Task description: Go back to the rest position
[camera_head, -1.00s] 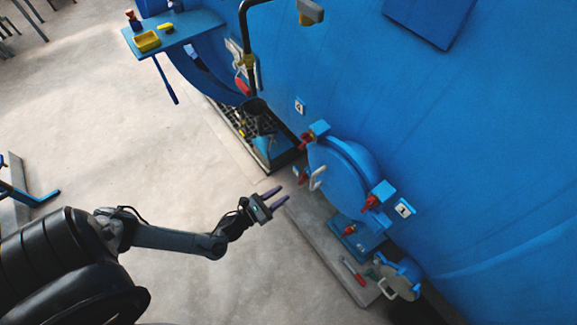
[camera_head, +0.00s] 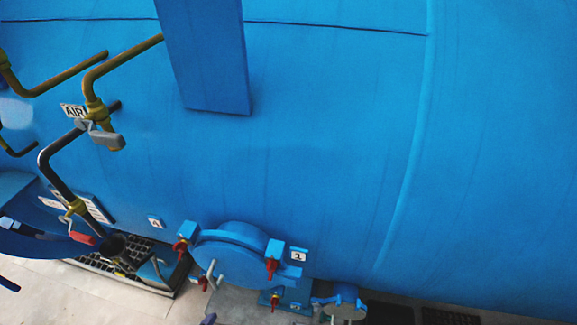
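A small dark purplish tip at the bottom edge of the head view looks like a fingertip of my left gripper (camera_head: 208,319). The rest of that gripper and its arm are out of frame, so its opening is hidden. The tip shows below the round blue hatch (camera_head: 232,262) of the autoclave (camera_head: 330,150), apart from it in the picture. The hatch looks shut and has a pale handle (camera_head: 211,273) and red clamp handles (camera_head: 272,267). My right gripper is not in view.
Yellow and black pipes (camera_head: 62,183) with valves and an AIR sign (camera_head: 74,111) stand out at the left. A floor grate (camera_head: 130,281) lies below them. A small round blue hatch (camera_head: 342,307) sits low beside the larger one. Pale floor (camera_head: 60,300) is clear at lower left.

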